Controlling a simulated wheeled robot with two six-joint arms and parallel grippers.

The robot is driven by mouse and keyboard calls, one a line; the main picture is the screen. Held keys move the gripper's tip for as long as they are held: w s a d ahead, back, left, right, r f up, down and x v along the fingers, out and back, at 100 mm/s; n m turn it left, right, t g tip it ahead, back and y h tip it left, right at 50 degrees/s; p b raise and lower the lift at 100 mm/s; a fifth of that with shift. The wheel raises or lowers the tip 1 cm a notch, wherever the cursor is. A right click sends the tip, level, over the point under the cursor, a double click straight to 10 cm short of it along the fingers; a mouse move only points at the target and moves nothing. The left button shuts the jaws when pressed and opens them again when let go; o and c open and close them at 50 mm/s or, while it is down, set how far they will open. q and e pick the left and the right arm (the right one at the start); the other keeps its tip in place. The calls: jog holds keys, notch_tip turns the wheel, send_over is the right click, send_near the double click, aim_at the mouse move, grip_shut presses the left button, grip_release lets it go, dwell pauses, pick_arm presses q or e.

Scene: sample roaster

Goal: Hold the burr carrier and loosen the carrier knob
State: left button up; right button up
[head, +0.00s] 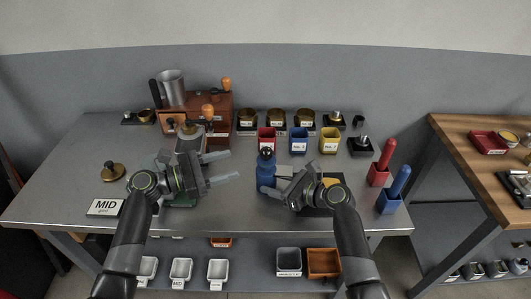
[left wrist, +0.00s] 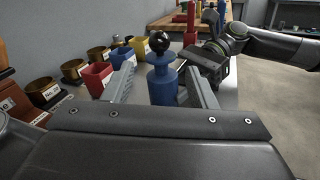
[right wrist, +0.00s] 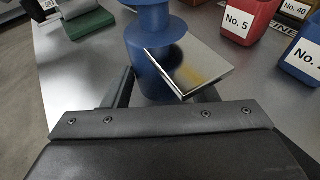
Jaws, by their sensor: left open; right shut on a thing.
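The burr carrier (head: 266,178) is a blue, stepped upright body on the table, with a round black carrier knob (head: 266,153) on top. In the left wrist view, the knob (left wrist: 160,42) shows above the blue body (left wrist: 162,84). My right gripper (head: 285,184) is shut on the carrier from the right. Its fingers show either side of the lower blue body (right wrist: 150,78) in the right wrist view, partly hidden. My left gripper (head: 230,164) is open and empty, left of the carrier and apart from it, its fingers pointing towards it.
A shiny flat plate (right wrist: 190,65) juts from beside the carrier. Red (head: 267,140), blue (head: 299,141) and yellow (head: 330,141) cups stand behind. The wooden grinder (head: 212,108) is at back left.

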aim_at(266, 153)
pick_arm(q)
jog(key=x, duration=1.1)
jog(key=shift+w+d+r, duration=0.15)
jog(key=shift+w+d, duration=0.05)
jog(key=shift+d, duration=0.1)
jog(key=c, duration=0.9)
jog(key=shift+c, duration=0.2)
